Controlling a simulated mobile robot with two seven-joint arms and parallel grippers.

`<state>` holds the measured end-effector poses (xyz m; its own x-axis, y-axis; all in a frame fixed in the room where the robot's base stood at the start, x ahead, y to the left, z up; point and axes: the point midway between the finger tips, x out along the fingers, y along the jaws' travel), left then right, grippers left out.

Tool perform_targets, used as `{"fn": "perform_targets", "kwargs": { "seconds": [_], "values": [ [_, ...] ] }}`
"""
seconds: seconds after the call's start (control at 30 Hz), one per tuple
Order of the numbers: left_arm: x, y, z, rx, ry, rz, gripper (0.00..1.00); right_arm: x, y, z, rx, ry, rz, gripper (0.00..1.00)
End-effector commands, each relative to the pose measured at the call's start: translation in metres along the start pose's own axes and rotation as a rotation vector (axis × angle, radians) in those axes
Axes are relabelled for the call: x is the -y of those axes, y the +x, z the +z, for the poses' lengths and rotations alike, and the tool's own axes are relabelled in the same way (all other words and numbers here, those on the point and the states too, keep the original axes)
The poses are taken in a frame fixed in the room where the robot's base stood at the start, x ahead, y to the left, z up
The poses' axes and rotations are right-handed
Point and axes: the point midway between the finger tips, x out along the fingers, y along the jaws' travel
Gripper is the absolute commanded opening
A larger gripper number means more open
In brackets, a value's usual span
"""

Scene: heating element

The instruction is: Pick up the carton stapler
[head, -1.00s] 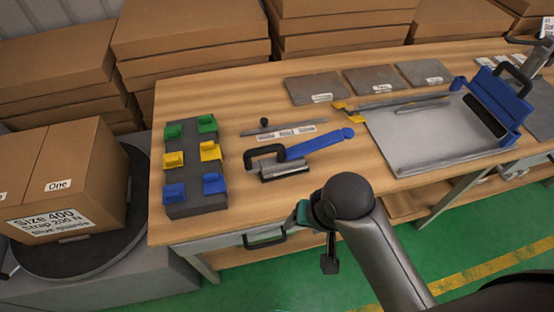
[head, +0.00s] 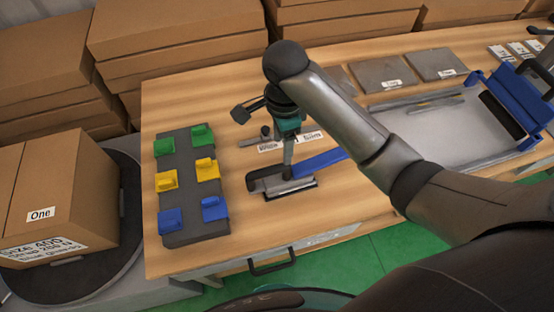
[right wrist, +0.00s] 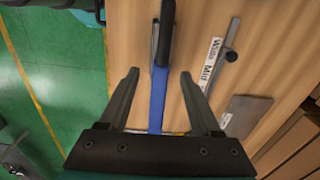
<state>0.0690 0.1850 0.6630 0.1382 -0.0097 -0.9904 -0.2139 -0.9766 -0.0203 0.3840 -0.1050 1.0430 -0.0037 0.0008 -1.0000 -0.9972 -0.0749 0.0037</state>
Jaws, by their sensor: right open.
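The carton stapler (head: 322,160) lies on the workbench, with a long blue arm, a black handle and a grey metal base. My right gripper (head: 288,168) is over it in the head view, fingers pointing down, and hides part of the handle. In the right wrist view, the stapler's blue arm (right wrist: 158,98) runs between the two spread fingers of the open right gripper (right wrist: 159,73). The black handle lies at the top there. I cannot tell whether the fingers touch it. My left gripper is not in view.
A dark block (head: 190,225) with green, yellow and blue clips stands to the left. A labelled strip (head: 292,142) lies behind the stapler. A metal plate with a blue frame (head: 510,105) is at the right. Cardboard boxes (head: 185,40) line the back.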

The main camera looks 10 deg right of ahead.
Motion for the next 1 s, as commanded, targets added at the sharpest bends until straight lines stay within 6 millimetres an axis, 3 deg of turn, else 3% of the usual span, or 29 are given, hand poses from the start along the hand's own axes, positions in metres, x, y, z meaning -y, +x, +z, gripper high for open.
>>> {"fn": "perform_targets", "kwargs": {
  "seconds": [0.17, 0.4, 0.53, 0.77, 1.0],
  "values": [
    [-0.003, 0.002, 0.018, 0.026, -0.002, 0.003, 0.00, 0.000, 0.015, -0.001, -0.004, 0.007, 0.005, 0.65],
    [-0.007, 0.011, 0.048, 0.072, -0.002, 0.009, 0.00, 0.000, 0.067, -0.001, -0.003, 0.006, 0.003, 0.65],
    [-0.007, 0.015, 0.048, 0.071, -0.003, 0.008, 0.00, 0.001, 0.088, -0.001, -0.003, 0.006, 0.002, 0.65],
    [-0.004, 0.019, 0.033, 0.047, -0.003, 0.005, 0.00, 0.001, 0.103, -0.002, -0.002, 0.005, 0.000, 0.65],
    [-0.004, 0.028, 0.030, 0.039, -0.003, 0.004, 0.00, 0.005, 0.135, -0.007, -0.003, 0.006, 0.001, 0.65]
  ]
}}
